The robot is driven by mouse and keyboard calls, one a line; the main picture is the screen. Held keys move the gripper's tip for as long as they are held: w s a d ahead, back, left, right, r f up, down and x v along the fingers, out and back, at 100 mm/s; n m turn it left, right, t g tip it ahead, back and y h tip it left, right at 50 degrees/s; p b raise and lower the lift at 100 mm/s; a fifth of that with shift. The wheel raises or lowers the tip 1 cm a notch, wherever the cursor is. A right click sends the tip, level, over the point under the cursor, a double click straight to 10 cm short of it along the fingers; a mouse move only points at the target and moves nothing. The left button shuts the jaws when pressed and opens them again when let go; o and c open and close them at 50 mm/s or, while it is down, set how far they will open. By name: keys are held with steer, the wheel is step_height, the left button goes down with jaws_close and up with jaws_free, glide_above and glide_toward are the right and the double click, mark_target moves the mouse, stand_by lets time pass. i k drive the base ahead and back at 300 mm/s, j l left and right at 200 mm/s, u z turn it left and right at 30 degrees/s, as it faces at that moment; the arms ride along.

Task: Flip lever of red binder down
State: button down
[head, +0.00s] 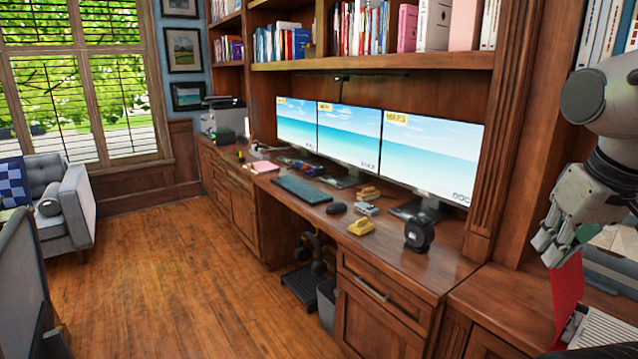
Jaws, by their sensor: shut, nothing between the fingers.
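The red binder (568,292) is at the lower right, on the wooden counter. Its red cover stands raised, with white pages or a white inner side (602,328) to the right of it. The bottom of the binder is cut off by the picture edge. I cannot make out its lever. My gripper (548,250) comes in from the right and points down and to the left. Its fingertips are just above the top of the red cover; I cannot tell if they touch it. The gripper is shut and empty.
Grey-white boxes or trays (616,245) stand behind my gripper at the right. A wooden pillar (500,130) rises to the left of it. The desk holds three monitors (430,155), a black tape dispenser (419,233) and a yellow item (361,227). The wooden floor at left is clear.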

mark_target(581, 309)
steer(key=i+z, duration=0.1)
steer(key=z, duration=0.25)
steer(key=i+l+z, duration=0.1)
steer(key=z, duration=0.25)
